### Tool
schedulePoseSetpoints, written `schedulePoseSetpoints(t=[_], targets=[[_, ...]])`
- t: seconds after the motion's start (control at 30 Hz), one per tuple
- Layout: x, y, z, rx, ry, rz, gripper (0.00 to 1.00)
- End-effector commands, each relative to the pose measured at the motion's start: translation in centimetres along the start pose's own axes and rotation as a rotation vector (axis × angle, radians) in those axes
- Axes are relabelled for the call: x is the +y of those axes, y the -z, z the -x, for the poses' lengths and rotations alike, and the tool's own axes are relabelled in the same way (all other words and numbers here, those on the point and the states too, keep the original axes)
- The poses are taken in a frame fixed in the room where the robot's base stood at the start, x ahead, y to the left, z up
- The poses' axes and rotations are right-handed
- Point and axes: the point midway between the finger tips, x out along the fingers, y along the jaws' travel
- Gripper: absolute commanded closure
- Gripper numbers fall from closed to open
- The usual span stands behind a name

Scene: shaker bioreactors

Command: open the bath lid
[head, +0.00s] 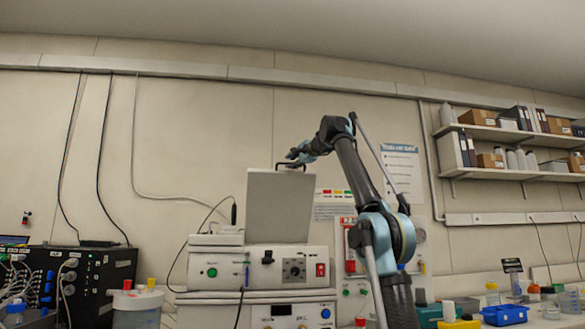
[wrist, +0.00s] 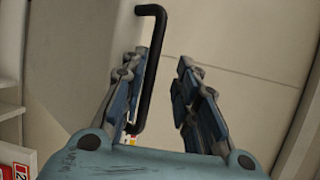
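The bath lid (head: 280,208) is a pale grey panel standing upright on the white bath unit (head: 258,266), so it is raised. Its black bar handle (head: 291,166) is at the lid's top edge. My gripper (head: 298,153) is at the handle, on the upper right side of the lid. In the wrist view my gripper (wrist: 161,60) has its two fingers apart. The black handle (wrist: 152,65) runs close along the left finger's inner side, with a clear gap to the right finger. Whether it touches the left finger I cannot tell.
A second white unit (head: 268,310) sits under the bath unit. A black box with cables (head: 95,275) stands at the left. A blue tray (head: 505,315) and bottles are at the right, below wall shelves (head: 510,135). The wall above the lid is clear.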

Motion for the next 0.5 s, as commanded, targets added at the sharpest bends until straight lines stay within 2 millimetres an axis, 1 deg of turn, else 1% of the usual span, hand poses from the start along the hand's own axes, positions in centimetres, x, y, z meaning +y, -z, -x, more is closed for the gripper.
schedulePoseSetpoints(t=[0.37,0.5], targets=[[0.08,-0.01,-0.15,-0.002,0.000,0.000,0.70],[0.06,0.00,0.28,-0.002,-0.001,0.000,0.70]])
